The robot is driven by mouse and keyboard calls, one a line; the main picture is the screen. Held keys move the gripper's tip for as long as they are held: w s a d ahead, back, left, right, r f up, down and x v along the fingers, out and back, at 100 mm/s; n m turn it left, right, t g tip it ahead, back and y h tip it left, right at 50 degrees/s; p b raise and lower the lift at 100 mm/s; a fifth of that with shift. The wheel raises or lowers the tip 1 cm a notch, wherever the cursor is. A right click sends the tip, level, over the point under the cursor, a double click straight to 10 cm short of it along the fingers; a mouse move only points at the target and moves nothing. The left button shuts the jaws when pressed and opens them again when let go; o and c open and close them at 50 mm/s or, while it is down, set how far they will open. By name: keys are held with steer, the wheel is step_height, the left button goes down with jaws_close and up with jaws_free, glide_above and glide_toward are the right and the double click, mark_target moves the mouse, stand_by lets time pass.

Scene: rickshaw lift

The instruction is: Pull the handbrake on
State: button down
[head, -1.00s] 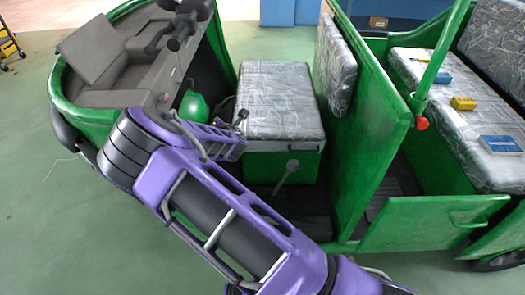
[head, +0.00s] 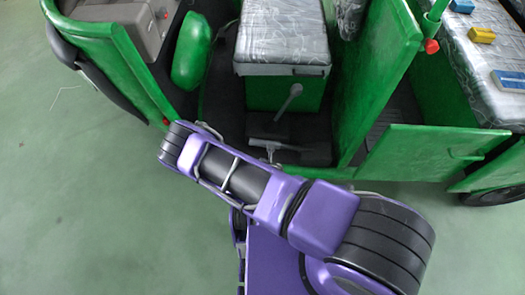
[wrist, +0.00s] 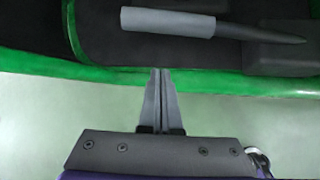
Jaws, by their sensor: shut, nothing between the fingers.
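A lever with a light grey grip and a dark tapered shaft, seemingly the handbrake (wrist: 167,22), lies almost level over the dark floor of the cab. It shows small in the head view (head: 261,143), low in front of the seat base. My gripper (wrist: 161,72) is shut and empty. Its fingertips are over the green sill edge, pointing toward the grip, with a gap between in the picture. In the head view the gripper is mostly hidden behind my arm.
A second lever (head: 295,91) with a rounded knob stands in front of the green seat base. The green sill (wrist: 230,82) runs across below the grip. A green partition (head: 378,85) stands to the right. Open green floor (head: 80,200) lies at left.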

steer(key=b+x, duration=0.2)
steer(key=x, duration=0.7)
steer(key=shift+w+f, duration=0.2)
steer(key=shift+f, duration=0.15)
steer(key=r, duration=0.2)
steer(key=shift+w+d+r, duration=0.2)
steer(key=shift+w+r, duration=0.15)
steer(key=shift+w, duration=0.05)
steer(key=shift+d+r, duration=0.15)
steer(key=shift+r, duration=0.45)
steer(key=shift+w+r, duration=0.1)
